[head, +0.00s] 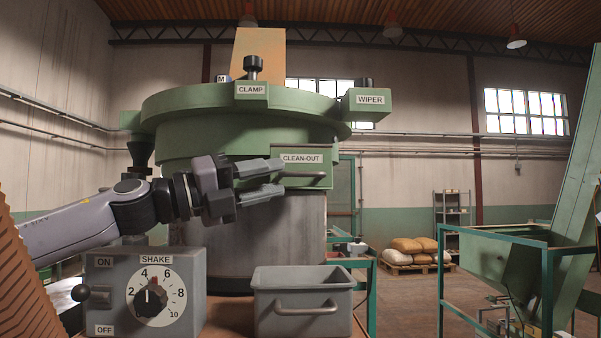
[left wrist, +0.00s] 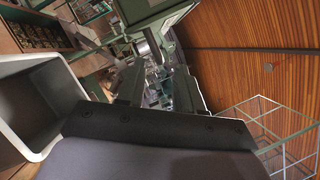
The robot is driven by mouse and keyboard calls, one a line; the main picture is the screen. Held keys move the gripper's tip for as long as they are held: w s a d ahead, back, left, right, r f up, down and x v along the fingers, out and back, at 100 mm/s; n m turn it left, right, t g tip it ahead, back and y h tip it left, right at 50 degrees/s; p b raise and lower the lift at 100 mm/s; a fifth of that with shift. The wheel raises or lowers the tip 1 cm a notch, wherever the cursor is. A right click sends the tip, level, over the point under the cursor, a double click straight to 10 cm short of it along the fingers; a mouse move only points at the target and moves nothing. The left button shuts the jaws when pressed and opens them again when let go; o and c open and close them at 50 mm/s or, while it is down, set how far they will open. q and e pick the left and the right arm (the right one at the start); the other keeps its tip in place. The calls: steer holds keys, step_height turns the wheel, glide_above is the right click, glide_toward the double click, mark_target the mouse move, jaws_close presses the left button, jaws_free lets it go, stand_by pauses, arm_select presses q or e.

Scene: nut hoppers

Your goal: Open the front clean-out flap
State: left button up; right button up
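The clean-out flap (head: 335,155) is a green panel labelled CLEAN-OUT on the front of the round green hopper (head: 200,138). It appears shut. Its grey bar handle (head: 308,175) runs along its lower part. My left gripper (head: 274,179) is open, its two fingers one above the other, just left of the handle's visible part. The fingers cover the flap's left side. In the left wrist view the open fingers (left wrist: 158,88) point toward a green part and a grey rod; I see nothing held between them. Contact with the handle cannot be told. My right gripper is out of view.
A grey bin (head: 303,302) with a front handle stands below the flap; it also shows in the left wrist view (left wrist: 18,88). Left of it is the SHAKE control box (head: 104,277) with dial and lever. CLAMP (head: 251,90) and WIPER (head: 370,107) parts project above.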

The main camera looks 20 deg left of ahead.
mark_target(287, 176)
arm_select(q)
steer(key=shift+p+x, duration=0.5)
steer(key=shift+x, duration=2.15)
steer(key=shift+c, duration=0.3)
jaws_close()
